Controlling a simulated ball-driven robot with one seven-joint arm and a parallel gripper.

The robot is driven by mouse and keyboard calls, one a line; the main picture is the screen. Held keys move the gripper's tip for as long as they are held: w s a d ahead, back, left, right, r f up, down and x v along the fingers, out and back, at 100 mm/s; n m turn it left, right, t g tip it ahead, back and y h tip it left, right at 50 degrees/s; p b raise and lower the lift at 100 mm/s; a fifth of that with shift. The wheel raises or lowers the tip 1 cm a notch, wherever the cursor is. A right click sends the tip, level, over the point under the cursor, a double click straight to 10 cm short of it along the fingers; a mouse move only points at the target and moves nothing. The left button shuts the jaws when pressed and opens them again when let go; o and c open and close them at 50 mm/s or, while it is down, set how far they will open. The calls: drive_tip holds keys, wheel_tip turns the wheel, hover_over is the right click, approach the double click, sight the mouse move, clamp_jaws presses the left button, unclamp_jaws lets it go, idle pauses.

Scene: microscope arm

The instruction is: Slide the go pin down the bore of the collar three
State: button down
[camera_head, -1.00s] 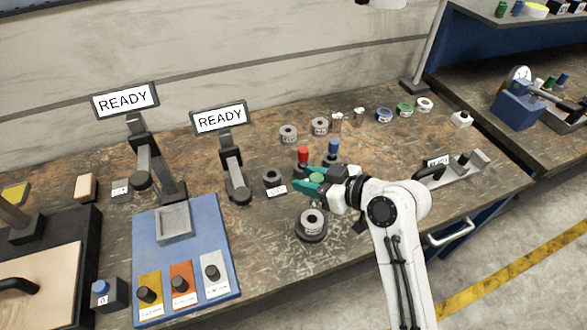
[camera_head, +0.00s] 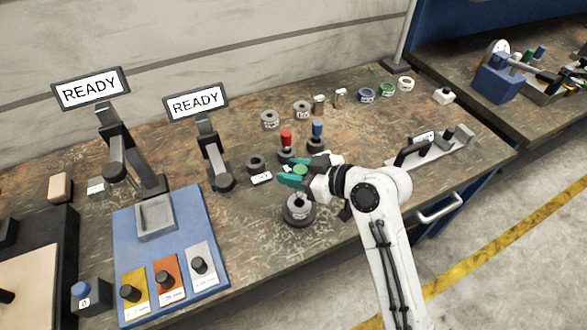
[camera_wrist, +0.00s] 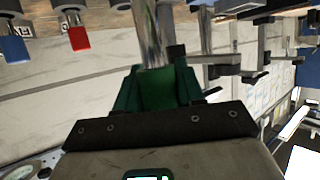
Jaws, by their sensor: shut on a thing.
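The go pin has a green handle (camera_head: 300,169), and its bright metal shaft (camera_wrist: 148,30) shows in the wrist view. My gripper (camera_head: 294,175), with teal fingers, is shut on the green handle, which also shows in the wrist view (camera_wrist: 158,92). A grey labelled collar (camera_head: 299,209) sits on a round dark base just below my gripper in the head view. The handle is above the collar. I cannot tell whether the shaft's tip is in the bore or above it.
A red-handled pin (camera_head: 286,138) and a blue-handled pin (camera_head: 317,129) stand in dark holders behind my gripper. A dark ring (camera_head: 256,164) lies to the left. More collars (camera_head: 270,119) and coloured rings (camera_head: 387,89) line the back. A clamp fixture (camera_head: 432,150) stands right.

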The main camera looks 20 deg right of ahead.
sight(294, 200)
drive_tip(key=shift+f+b, duration=0.55)
drive_tip(key=shift+f, duration=0.45)
drive_tip(key=shift+f+b, duration=2.25)
drive_tip(key=shift+f, duration=0.55)
idle(0.5)
drive_tip(key=c, duration=0.6)
unclamp_jaws()
drive_tip(key=v, duration=1.1)
drive_tip(key=shift+b, duration=0.45)
